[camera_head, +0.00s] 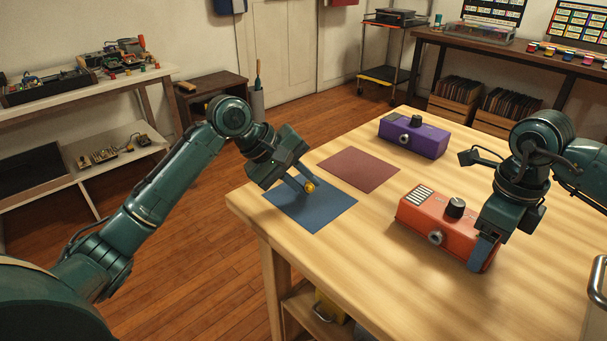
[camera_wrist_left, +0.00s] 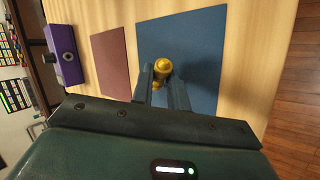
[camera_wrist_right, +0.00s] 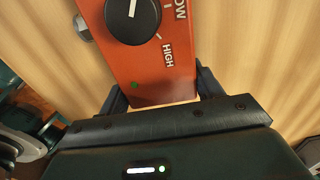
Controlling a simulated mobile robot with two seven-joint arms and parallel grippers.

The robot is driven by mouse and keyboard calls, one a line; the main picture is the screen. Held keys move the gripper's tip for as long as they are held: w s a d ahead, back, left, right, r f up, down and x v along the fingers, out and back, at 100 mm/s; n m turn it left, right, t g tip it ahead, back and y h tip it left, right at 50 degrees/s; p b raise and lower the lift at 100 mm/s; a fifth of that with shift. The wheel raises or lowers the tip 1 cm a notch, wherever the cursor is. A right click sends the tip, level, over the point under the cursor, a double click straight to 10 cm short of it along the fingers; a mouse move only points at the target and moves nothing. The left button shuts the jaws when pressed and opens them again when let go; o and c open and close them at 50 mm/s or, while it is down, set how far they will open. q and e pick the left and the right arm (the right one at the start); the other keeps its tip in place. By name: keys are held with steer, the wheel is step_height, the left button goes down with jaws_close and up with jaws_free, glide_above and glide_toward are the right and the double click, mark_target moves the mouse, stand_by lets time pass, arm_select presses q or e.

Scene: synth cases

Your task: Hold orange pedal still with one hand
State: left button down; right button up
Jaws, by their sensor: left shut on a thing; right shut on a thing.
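The orange pedal (camera_head: 442,218) sits on the right part of the wooden table, with a black knob on top and a metal jack on its front side. My right gripper (camera_head: 484,252) is shut on the pedal's right end; the right wrist view shows a finger on each side of the orange pedal (camera_wrist_right: 155,70). My left gripper (camera_head: 306,187) is shut on a small yellow-gold piece (camera_head: 310,187), held over the blue mat (camera_head: 325,212). The left wrist view also shows the yellow piece (camera_wrist_left: 162,68) between the fingertips. Whether it touches the mat I cannot tell.
A purple pedal (camera_head: 412,138) stands at the table's far side. A dark red mat (camera_head: 358,171) lies between it and the blue mat. The wooden table (camera_head: 375,265) is bare at the front. Shelves and benches line the walls.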

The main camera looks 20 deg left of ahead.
arm_select(q)
steer(key=c, duration=1.3)
jaws_free()
steer(key=v, duration=1.2)
arm_select(e)
steer(key=o, duration=1.2)
steer(key=shift+c, duration=0.2)
step_height(320, 180, up, 12)
